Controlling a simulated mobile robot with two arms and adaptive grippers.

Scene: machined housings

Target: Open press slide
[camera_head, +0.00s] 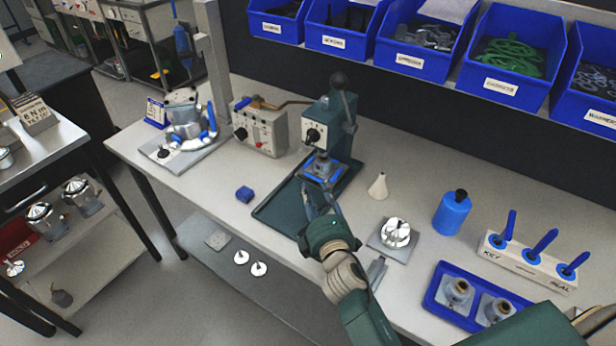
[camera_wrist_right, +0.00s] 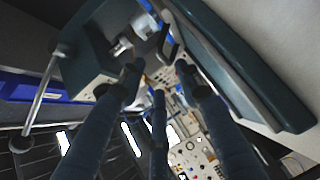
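The press (camera_head: 325,128) is a dark green upright machine with a black knob and a side lever, standing on a dark green tray on the bench. Its slide (camera_head: 311,178), with blue edges and a metal part on it, sits low at the press front. My right gripper (camera_head: 318,192) reaches in from the front, with fingertips close to the slide's front edge; contact cannot be told. In the right wrist view, the gripper's dark fingers (camera_wrist_right: 158,78) are spread apart with nothing clearly held. The press body (camera_wrist_right: 88,50) fills the upper left there. My left gripper is not in view.
A grey control box (camera_head: 262,132) stands left of the press. A white cone (camera_head: 378,187), a round fixture (camera_head: 396,233) and a blue bottle (camera_head: 452,213) stand to the right. Blue bins (camera_head: 415,62) line the back.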

